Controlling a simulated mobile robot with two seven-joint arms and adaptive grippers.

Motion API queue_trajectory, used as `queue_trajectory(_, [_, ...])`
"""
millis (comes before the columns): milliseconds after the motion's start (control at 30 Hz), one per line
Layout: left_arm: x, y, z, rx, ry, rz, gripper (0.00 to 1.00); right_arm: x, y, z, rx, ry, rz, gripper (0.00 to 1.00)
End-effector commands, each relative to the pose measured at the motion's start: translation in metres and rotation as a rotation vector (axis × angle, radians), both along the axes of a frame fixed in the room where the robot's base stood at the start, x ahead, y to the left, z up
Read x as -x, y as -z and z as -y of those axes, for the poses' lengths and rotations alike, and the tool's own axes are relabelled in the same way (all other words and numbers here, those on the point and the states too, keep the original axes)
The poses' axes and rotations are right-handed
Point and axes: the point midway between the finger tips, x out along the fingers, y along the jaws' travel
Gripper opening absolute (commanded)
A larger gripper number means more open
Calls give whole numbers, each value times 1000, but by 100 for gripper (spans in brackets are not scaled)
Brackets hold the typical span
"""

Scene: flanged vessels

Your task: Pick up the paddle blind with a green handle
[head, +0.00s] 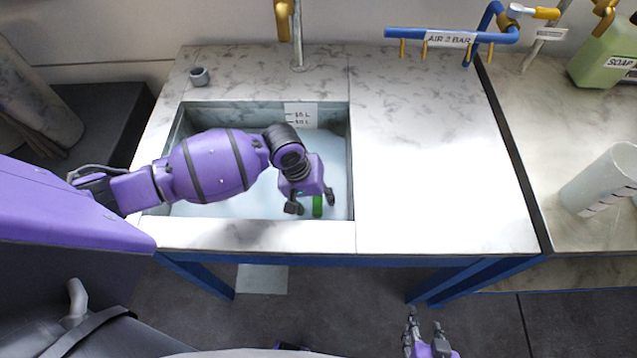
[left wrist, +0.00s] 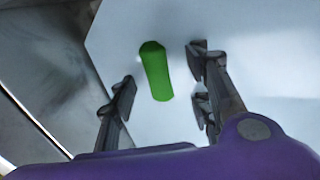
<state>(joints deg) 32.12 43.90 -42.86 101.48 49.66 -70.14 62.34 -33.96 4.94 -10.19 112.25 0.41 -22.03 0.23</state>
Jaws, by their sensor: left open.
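The green handle (head: 317,206) of the paddle blind stands out of the cloudy, pale water in the sink, near its front right corner. The handle also shows in the left wrist view (left wrist: 156,72). The rest of the blind is hidden under the water. My left gripper (head: 311,201) is over the sink, pointing down and open. In the left wrist view its fingers (left wrist: 162,82) are apart, with the handle seen in the gap between them and no contact visible. My right gripper (head: 425,322) is low at the bottom edge of the head view, its fingers apart and empty.
A tap (head: 297,40) stands behind the sink. The marble counter (head: 430,160) to the right is clear. A blue air pipe (head: 440,37) runs behind it.

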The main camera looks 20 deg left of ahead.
Motion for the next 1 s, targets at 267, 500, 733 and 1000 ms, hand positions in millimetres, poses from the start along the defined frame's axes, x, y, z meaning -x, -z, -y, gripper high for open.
queue_trajectory(267, [0,0,0,0,0,0,16,-1,0,0,0,0,2,40])
queue_trajectory(500, [0,-1,0,0,0,0,0,-1,-1,0,0,0,2,40])
queue_trajectory(733, [-1,-2,1,2,0,4,0,-1,-1,0,0,0,2,40])
queue_trajectory(1000, [-3,-22,1,3,1,9,0,-3,-4,0,1,1,8,40])
